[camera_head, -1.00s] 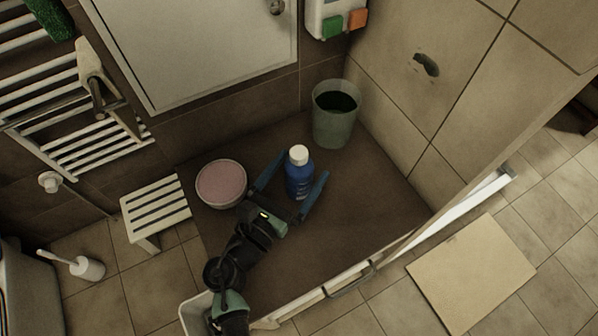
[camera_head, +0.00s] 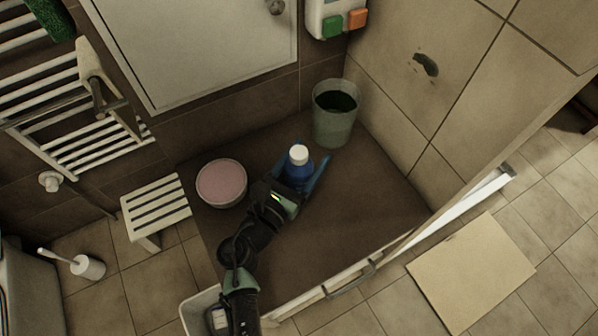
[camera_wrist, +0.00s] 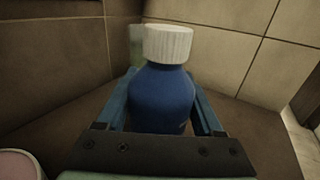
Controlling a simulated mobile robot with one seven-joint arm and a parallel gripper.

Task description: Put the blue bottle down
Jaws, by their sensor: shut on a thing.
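The blue bottle (camera_head: 298,172) with a white cap stands upright over the brown shower floor (camera_head: 350,200). I cannot tell whether its base touches the floor. My gripper (camera_head: 301,170) is shut on the bottle, with one blue finger on each side of it. In the wrist view the bottle (camera_wrist: 161,98) fills the space between the fingers, its ribbed white cap above them. The lower part of the bottle is hidden behind the gripper's palm.
A round tub with a pink top (camera_head: 221,184) is close on the left. A grey-green bin (camera_head: 335,115) stands behind the bottle to the right. A slatted stool (camera_head: 155,208) is farther left. Floor to the right of the gripper is clear.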

